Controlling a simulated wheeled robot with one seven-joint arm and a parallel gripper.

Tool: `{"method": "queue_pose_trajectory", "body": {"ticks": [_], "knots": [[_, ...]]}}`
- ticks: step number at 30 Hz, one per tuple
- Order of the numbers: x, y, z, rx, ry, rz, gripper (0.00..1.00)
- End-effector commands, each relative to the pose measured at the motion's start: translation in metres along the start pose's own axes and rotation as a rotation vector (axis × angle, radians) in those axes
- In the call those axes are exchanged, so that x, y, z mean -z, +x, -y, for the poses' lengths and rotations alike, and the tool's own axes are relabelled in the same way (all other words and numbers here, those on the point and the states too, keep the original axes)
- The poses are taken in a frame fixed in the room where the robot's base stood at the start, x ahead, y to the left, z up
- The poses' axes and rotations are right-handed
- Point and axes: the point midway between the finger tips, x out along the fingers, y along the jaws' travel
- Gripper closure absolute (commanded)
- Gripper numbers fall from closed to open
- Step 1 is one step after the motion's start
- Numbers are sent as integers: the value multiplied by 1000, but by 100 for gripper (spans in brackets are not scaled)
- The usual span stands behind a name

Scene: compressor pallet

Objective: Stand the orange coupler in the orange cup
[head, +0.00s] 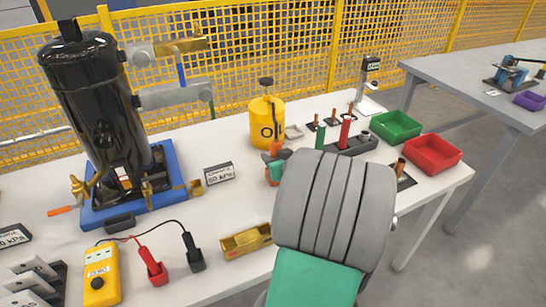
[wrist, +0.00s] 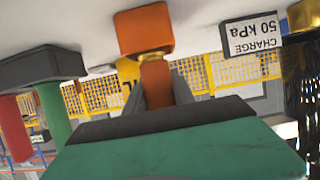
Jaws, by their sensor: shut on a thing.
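My gripper (wrist: 160,92) is shut on the orange coupler (wrist: 156,78), whose darker orange shaft sits between the grey fingers in the wrist view. That view is upside down. A brass collar (wrist: 152,56) and a wider orange block (wrist: 145,29) lie below the grip, toward the table; I cannot tell whether the block touches the tabletop, or whether it is the coupler's own end or the cup. In the head view an orange end (head: 276,147) shows above the teal gripper parts, in front of the yellow oil can. I cannot make out a separate orange cup.
A black rack (head: 357,146) with red and green handles stands right of my gripper. The yellow oil can (head: 266,122) is behind it. Green (head: 397,127) and red (head: 433,154) bins stand at right. A charge sign (head: 219,174) and the black compressor (head: 95,100) are left.

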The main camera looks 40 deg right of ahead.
Motion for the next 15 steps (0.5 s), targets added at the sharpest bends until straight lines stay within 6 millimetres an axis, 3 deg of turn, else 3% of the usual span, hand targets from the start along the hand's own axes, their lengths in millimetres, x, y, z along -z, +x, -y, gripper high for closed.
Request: {"method": "queue_pose_trajectory", "body": {"ticks": [15], "knots": [[-10, 4, 0, 0, -1, -1, 100]]}}
